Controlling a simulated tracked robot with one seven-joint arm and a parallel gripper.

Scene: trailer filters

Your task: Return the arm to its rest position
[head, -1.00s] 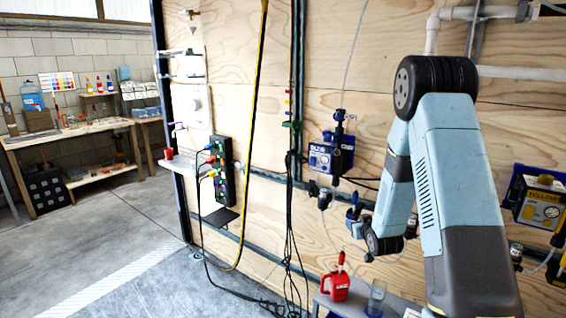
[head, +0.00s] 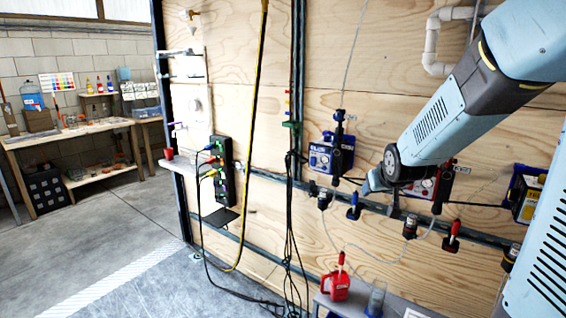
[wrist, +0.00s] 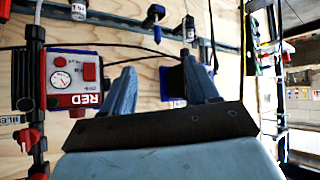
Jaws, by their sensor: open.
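My light-blue arm (head: 440,120) reaches in from the upper right of the head view. My gripper (head: 368,186) is at its lower left end, in front of the plywood wall and small in that view. In the wrist view my gripper (wrist: 160,76) shows two blue-grey fingers spread apart with nothing between them. A red device (wrist: 75,78) with a gauge, its lettering upside down, is left of the fingers in the wrist view. The same red device (head: 423,187) is partly hidden behind my arm in the head view.
A blue device (head: 322,157) hangs on the wall left of my gripper. A blue-handled valve (head: 353,206) is just below it. A yellow device (head: 526,205) is at the right. A red jug (head: 337,287) stands on a shelf below. Open floor (head: 110,240) lies left.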

